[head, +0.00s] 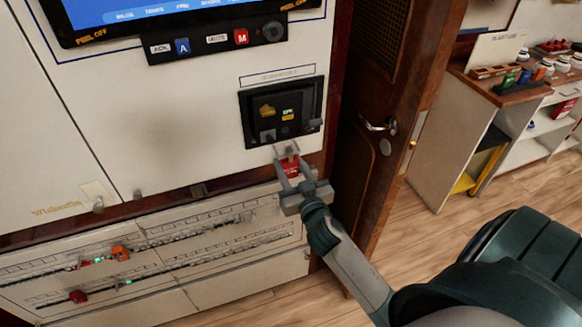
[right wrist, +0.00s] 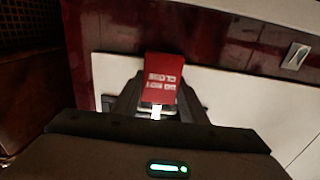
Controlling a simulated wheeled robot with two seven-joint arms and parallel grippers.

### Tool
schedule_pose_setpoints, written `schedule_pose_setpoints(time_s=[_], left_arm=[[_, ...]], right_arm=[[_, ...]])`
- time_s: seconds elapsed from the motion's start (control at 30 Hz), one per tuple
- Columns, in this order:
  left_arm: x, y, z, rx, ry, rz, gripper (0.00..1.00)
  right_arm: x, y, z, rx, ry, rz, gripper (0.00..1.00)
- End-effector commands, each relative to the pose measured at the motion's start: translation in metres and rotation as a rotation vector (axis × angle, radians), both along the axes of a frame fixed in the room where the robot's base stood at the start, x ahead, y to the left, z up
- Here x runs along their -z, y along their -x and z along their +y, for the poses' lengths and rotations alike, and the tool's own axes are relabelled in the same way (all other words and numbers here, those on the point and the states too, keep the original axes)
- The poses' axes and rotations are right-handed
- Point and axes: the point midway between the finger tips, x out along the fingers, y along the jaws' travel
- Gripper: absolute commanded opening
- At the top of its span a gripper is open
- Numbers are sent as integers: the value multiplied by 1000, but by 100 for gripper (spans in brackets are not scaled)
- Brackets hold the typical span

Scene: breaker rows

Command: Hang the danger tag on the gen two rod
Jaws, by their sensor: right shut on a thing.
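My right gripper (head: 288,170) is shut on the red danger tag (head: 290,167), just below the black breaker panel on the white cabinet front. In the right wrist view the tag (right wrist: 163,80) stands out between the fingertips, its white lettering upside down. A small pale piece (head: 286,149) shows at the tag's upper end; I cannot tell whether it is part of the tag or a rod behind it. Small grey pegs (head: 98,204) line the cabinet's lower edge; no label tells which is the gen two rod. My left gripper is not in view.
The black breaker panel (head: 283,112) is just above my right gripper. Breaker rows (head: 200,240) with red and orange pieces lie below left. A wooden door (head: 385,110) stands close on the right. A small metal fitting (right wrist: 295,56) shows in the wrist view.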

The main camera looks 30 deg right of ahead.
Motion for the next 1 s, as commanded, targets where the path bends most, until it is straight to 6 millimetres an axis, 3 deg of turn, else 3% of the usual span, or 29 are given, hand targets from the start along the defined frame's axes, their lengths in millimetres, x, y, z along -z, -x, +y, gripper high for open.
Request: schedule_pose_setpoints(time_s=[0.5,0.53,0.6,1.0], left_arm=[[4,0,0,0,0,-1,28],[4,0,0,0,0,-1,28],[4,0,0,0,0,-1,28],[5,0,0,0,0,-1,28]], right_arm=[[5,0,0,1,0,-1,17],[5,0,0,1,0,-1,46],[5,0,0,1,0,-1,60],[6,3,0,1,0,0,60]])
